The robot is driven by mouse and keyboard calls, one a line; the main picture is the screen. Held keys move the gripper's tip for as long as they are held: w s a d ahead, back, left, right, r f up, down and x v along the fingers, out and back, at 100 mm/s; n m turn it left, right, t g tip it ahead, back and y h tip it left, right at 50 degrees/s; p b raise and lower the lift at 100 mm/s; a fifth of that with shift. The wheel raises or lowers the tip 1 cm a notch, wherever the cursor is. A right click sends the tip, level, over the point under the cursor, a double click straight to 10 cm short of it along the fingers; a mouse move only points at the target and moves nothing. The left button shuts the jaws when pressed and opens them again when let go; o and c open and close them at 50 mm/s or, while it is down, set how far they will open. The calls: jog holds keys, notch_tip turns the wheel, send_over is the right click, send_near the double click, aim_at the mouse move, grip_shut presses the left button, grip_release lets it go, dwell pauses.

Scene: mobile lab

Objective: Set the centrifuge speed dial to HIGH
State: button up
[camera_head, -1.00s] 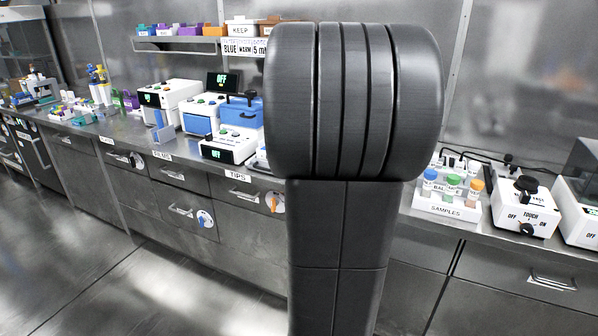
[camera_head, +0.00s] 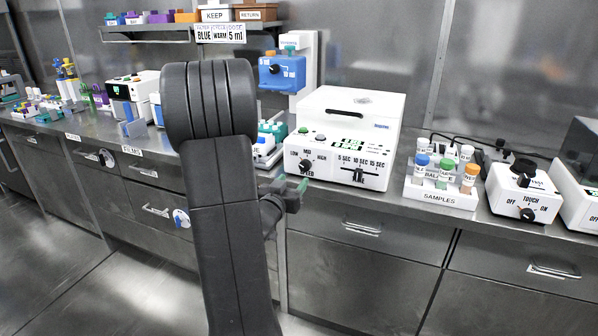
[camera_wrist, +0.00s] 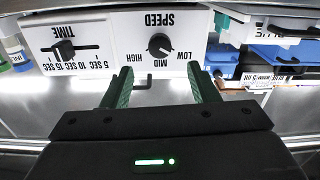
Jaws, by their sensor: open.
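The centrifuge (camera_head: 350,115) is a white box on the counter in the head view. Its black speed dial (camera_head: 305,165) is at the front left, marked LOW, MID and HIGH. In the wrist view the dial (camera_wrist: 160,45) appears upside down, with LOW at right and HIGH at left. Its pointer seems turned toward the LOW side, but is too small to be sure. My gripper (camera_wrist: 161,88) is open and empty, its green fingers apart from the dial and either side of its line. In the head view my gripper (camera_head: 287,190) is low in front of the counter edge, partly hidden.
A time slider (camera_head: 358,173) is right of the dial. A blue dispenser (camera_head: 283,72) stands behind left. The counter front has drawers with handles (camera_head: 362,228).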

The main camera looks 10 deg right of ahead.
aim_at(304, 168)
jog(key=x, duration=0.7)
jog(key=shift+w+d, duration=0.25)
jog(key=shift+w, duration=0.1)
jog(key=shift+c, duration=0.4)
jog(key=c, duration=0.9)
